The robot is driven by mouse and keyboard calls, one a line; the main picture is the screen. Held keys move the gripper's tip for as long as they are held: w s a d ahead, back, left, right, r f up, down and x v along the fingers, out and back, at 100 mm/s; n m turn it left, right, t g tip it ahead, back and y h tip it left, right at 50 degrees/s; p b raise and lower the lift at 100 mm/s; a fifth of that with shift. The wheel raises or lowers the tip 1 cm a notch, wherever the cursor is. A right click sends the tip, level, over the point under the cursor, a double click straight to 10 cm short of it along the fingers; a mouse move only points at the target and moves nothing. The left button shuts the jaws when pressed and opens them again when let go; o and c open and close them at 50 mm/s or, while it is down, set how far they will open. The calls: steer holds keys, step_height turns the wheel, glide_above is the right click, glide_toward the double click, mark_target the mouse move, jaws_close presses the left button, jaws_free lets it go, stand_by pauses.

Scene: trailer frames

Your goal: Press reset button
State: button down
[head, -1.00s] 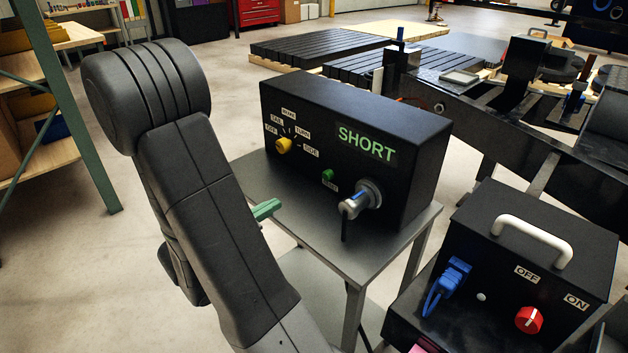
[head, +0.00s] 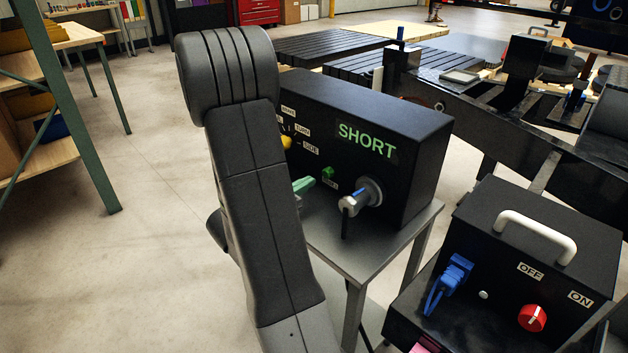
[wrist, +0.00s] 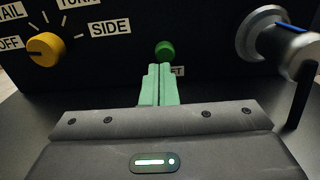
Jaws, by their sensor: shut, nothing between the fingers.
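The reset button is a small green round button (wrist: 165,50) on the front of the black tester box. A partly covered label ending in "ET" is just below it. The button also shows in the head view (head: 328,171). My gripper (wrist: 160,72) has green fingers held together with nothing between them. In the wrist view the fingertips are just below the button and cover part of its label. In the head view the gripper (head: 304,185) is to the left of the button and a little lower. I cannot tell whether the tips touch the panel.
A yellow knob (wrist: 44,48) is left of the button, and a silver key-type connector (wrist: 275,35) protrudes to its right. The box (head: 400,110) shows "SHORT" and stands on a grey metal table (head: 345,250). A second black box (head: 540,235) with a red knob is at right.

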mark_target(323, 173)
steer(key=shift+x, duration=1.7)
steer(key=shift+d, duration=0.1)
steer(key=shift+b+x, duration=0.3)
steer(key=shift+x, duration=0.45)
